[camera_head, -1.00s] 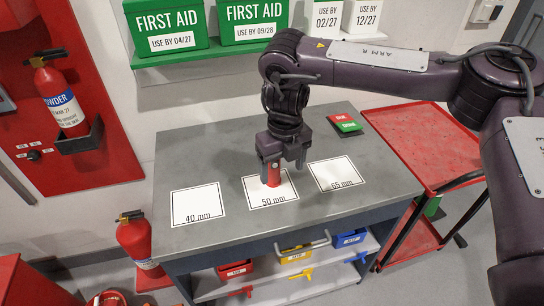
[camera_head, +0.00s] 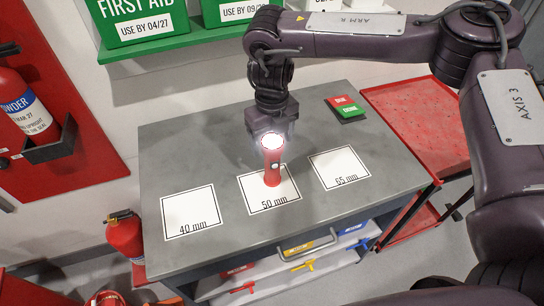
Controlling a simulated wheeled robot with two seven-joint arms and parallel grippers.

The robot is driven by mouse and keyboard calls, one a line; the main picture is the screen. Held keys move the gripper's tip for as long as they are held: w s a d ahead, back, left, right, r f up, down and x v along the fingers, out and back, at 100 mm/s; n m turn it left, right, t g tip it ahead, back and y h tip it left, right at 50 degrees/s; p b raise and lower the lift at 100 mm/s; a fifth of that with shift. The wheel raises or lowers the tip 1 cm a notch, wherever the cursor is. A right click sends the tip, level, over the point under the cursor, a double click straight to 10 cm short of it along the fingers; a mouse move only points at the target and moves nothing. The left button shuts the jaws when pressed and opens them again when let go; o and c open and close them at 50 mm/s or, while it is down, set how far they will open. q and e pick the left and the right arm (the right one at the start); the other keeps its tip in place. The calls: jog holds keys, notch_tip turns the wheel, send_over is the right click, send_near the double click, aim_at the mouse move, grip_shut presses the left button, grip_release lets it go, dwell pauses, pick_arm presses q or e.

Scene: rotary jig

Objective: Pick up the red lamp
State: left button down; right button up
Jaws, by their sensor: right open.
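The red lamp (camera_head: 272,167) stands upright on the white card marked 50 mm (camera_head: 254,198) on the grey bench top. Its round head glows bright white. My right gripper (camera_head: 271,126) hangs pointing down just behind and above the lamp's head in the camera_head view. It is open, and the lamp's head shows in front of it. Its fingertips are partly hidden by the lamp and the glare, so I cannot tell whether they touch the lamp. My left gripper is not in view.
Cards marked 40 mm (camera_head: 192,207) and 65 mm (camera_head: 340,165) lie either side. A red and green block (camera_head: 346,108) lies at the bench's back right. A red cart (camera_head: 425,125) stands right, fire extinguishers (camera_head: 125,238) left. A green shelf (camera_head: 165,45) runs behind.

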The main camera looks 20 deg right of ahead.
aim_at(272, 162)
notch_tip(272, 162, down, 4)
jog(key=shift+s+r+p, duration=0.1)
jog(key=shift+p, duration=0.65)
jog(key=shift+f, duration=0.45)
jog(key=c, duration=1.1)
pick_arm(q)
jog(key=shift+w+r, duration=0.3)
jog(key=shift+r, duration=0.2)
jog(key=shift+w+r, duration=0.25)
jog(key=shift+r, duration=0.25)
pick_arm(e)
jog(key=shift+c, duration=0.2)
